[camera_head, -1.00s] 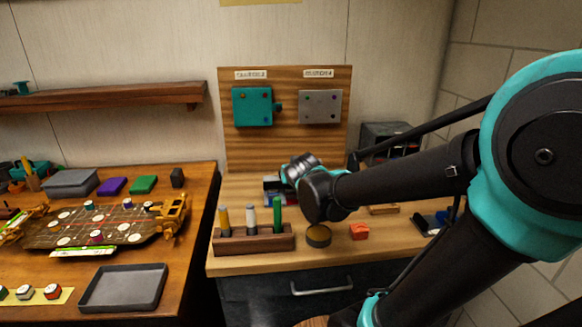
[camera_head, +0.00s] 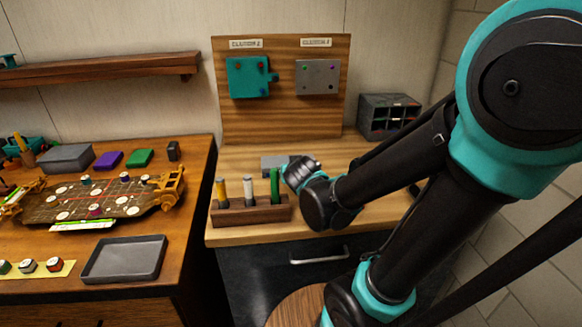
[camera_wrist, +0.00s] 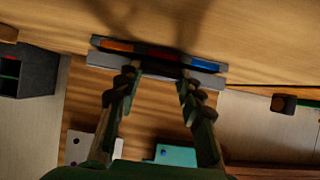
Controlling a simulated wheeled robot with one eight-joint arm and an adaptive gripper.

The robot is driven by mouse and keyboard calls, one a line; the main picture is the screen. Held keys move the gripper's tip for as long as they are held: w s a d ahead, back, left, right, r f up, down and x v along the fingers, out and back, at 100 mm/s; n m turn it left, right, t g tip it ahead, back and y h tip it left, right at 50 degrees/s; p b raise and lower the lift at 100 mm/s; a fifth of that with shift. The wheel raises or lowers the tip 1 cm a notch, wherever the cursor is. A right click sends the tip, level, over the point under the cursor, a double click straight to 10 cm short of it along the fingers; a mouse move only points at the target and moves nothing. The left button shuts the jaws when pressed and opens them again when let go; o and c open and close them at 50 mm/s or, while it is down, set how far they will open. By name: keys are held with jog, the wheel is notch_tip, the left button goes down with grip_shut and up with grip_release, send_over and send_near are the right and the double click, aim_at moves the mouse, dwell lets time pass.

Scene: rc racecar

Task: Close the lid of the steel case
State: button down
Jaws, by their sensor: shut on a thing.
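The steel case (camera_head: 275,163) is a small grey box on the right workbench, below the upright wooden board, partly hidden by my arm in the head view. In the wrist view its inside shows as a dark strip with orange, red and blue contents (camera_wrist: 150,53), so the lid is not flat over them. A grey edge of the case (camera_wrist: 100,60) lies along the fingertips. My gripper (camera_wrist: 158,74) has its two fingers apart on this edge, shut on the case; whether it holds lid or body cannot be told. The gripper (camera_head: 289,174) is largely hidden in the head view.
A wooden rack (camera_head: 250,211) with upright pens stands in front of the case. The upright board (camera_head: 285,115) carries a teal box (camera_head: 247,77) and a grey box (camera_head: 318,77). A dark organizer (camera_head: 389,117) stands at the back right. The left table (camera_head: 195,190) holds several items.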

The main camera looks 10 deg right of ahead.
jog(key=shift+f, duration=0.1)
dwell(0.3)
jog(key=c, duration=1)
grip_release()
jog(key=shift+o, duration=0.2)
jog(key=shift+v, duration=3.6)
jog(key=shift+s, duration=0.15)
